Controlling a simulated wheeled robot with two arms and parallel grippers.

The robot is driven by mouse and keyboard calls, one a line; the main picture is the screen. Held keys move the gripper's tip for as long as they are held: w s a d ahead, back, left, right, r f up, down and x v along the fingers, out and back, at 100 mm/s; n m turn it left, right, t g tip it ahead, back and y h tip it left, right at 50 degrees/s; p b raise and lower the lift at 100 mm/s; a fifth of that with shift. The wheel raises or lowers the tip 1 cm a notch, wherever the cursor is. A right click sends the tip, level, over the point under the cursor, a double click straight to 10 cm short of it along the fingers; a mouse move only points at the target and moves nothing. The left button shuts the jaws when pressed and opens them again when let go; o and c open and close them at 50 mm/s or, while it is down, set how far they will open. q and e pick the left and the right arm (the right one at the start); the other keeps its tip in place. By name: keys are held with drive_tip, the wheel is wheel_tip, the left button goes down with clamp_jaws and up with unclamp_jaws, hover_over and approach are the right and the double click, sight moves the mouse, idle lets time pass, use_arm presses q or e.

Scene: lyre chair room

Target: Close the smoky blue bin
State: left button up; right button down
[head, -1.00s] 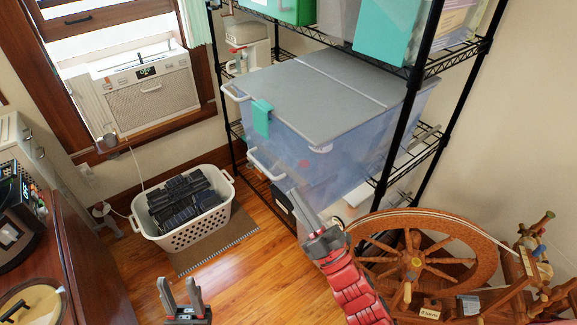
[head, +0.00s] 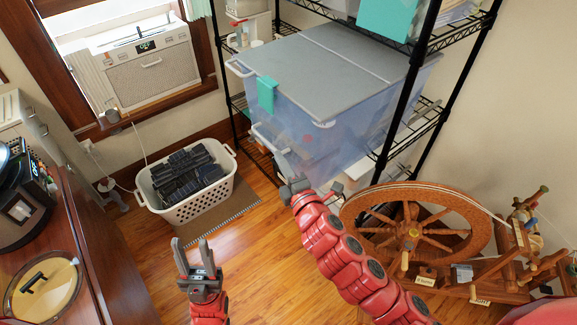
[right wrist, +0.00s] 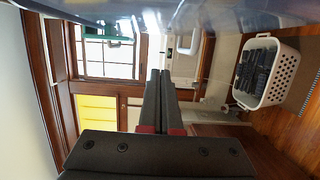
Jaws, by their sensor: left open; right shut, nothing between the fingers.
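The smoky blue bin (head: 345,120) is see-through and sits on the wire shelf, with a flat grey lid (head: 335,65) lying over its top. A turquoise clip (head: 267,95) hangs at its front left corner, and a white handle (head: 240,68) shows at the left rim. My right gripper (head: 285,180) is low in front of the bin, below the lid. In the right wrist view its fingers (right wrist: 160,78) are shut and empty, with a bluish surface across the top of the picture. My left gripper (head: 192,250) is open and empty above the floor, left of my right arm.
A white basket (head: 200,210) of dark items stands on a mat at the left. A wooden spinning wheel (head: 410,232) stands close to the right of my right arm. Black shelf posts (head: 415,85) frame the bin. A wooden cabinet (head: 105,265) is at the left; floor between is clear.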

sight(287, 143)
drive_tip(key=w+p, duration=0.1)
drive_tip(key=w, duration=0.1)
drive_tip(key=w+d+p, duration=0.1)
drive_tip(key=w, duration=0.1)
drive_tip(key=w+p, duration=0.1)
drive_tip(key=w, duration=0.1)
drive_tip(key=shift+w+d+p, duration=0.1)
drive_tip(key=shift+d+p, duration=0.2)
drive_tip(key=shift+p, duration=0.1)
drive_tip(key=shift+w, duration=0.1)
